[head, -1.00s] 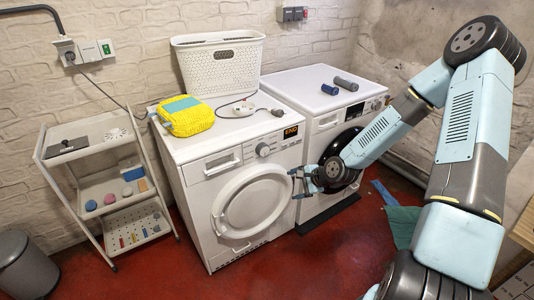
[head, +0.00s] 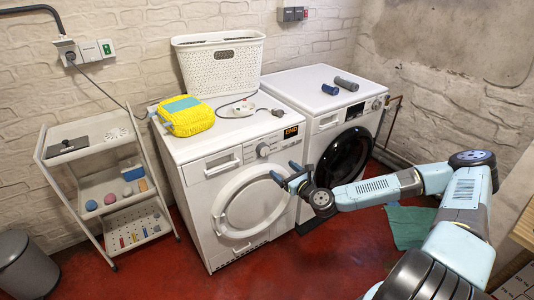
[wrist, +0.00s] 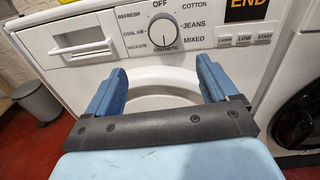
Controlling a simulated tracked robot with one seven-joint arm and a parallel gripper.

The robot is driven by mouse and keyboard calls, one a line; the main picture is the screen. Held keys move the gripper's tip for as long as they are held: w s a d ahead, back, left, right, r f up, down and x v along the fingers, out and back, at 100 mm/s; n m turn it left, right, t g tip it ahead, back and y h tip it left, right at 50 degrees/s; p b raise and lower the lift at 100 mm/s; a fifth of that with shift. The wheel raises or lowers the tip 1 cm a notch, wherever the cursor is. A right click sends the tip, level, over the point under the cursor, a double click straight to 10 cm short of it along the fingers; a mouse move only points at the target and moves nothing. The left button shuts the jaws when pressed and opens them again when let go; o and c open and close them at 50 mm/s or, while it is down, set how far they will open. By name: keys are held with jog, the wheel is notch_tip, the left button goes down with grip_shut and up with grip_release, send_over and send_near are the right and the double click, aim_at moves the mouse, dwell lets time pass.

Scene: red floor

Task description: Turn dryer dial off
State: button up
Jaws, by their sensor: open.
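The dryer (head: 200,190) is the left white machine, with a round door and an orange "END" display (wrist: 247,6). Its round dial (head: 263,149) sits on the front panel left of the display. In the wrist view the dial (wrist: 163,29) is ringed by labels, with OFF at the top and SYNTHETIC at the bottom; I cannot tell for sure where its pointer stands. My gripper (head: 284,171) is open and empty in front of the dryer, below the dial and near the door's upper right. In the wrist view its blue fingers (wrist: 160,72) are spread below the dial, apart from it.
A second washer (head: 330,115) with a dark door stands to the right. A shelf trolley (head: 88,145) and grey bin (head: 22,265) stand left.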

aim_at(266, 152)
jog(key=shift+m+t, duration=0.3)
jog(key=shift+m, duration=0.1)
jog(key=x, duration=1.3)
jog(key=shift+w, duration=0.5)
jog(key=shift+d, duration=0.1)
jog(key=c, duration=1.1)
